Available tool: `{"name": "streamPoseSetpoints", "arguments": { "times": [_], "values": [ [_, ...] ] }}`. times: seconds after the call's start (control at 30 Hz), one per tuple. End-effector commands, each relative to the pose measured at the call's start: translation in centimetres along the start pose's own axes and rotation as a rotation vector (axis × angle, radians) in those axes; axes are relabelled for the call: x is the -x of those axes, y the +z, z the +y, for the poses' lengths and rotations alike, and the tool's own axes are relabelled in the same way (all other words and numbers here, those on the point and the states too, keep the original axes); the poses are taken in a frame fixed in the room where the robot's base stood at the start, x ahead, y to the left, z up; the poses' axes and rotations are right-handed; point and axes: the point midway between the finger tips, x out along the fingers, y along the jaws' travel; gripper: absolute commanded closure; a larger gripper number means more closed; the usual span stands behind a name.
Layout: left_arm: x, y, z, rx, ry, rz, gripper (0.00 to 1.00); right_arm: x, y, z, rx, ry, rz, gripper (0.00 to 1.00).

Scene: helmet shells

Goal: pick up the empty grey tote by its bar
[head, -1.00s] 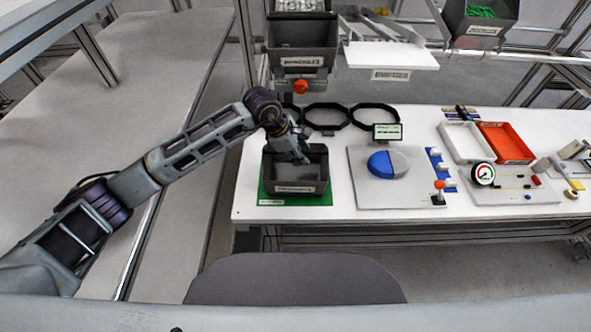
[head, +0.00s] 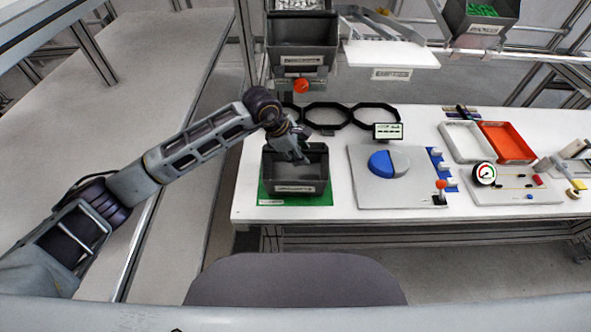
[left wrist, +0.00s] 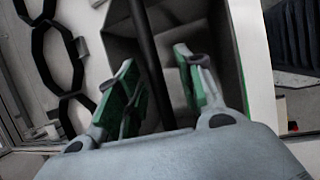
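The grey tote (head: 318,178) stands on a green mat (head: 328,198) at the left end of the white table, a pale label on its front. The part of its inside that shows is empty. My left gripper (head: 303,158) reaches into the tote's top from the upper left. In the left wrist view the tote (left wrist: 212,28) is below my left gripper (left wrist: 160,88). Its green-padded fingers are apart. The dark bar (left wrist: 145,45) runs between them, with gaps visible on both sides. In the head view the bar is hard to make out. My right gripper is not in view.
Dark octagonal rings (head: 327,116) lie behind the tote. A grey bin (head: 302,62) hangs above them on the rack. To the right are a board with a blue and grey disc (head: 388,163), a white tray (head: 466,142), a red tray (head: 507,142) and a gauge (head: 484,174).

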Motion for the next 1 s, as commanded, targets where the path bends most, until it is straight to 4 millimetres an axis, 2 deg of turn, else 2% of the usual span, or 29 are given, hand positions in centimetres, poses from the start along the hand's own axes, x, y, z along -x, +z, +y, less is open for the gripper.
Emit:
{"name": "streamPoseSetpoints", "arguments": {
  "times": [0.57, 0.87, 1.0],
  "values": [
    [-0.1, 0.0, 0.0, 0.000, 0.000, 0.000, 0.63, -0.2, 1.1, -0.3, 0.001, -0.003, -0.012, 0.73],
    [-0.1, 0.0, 0.0, 0.000, 0.000, 0.000, 1.00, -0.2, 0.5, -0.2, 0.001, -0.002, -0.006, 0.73],
    [-0.1, 0.0, 0.0, 0.000, 0.000, 0.000, 1.00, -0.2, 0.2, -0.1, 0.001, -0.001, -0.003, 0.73]
  ]
}}
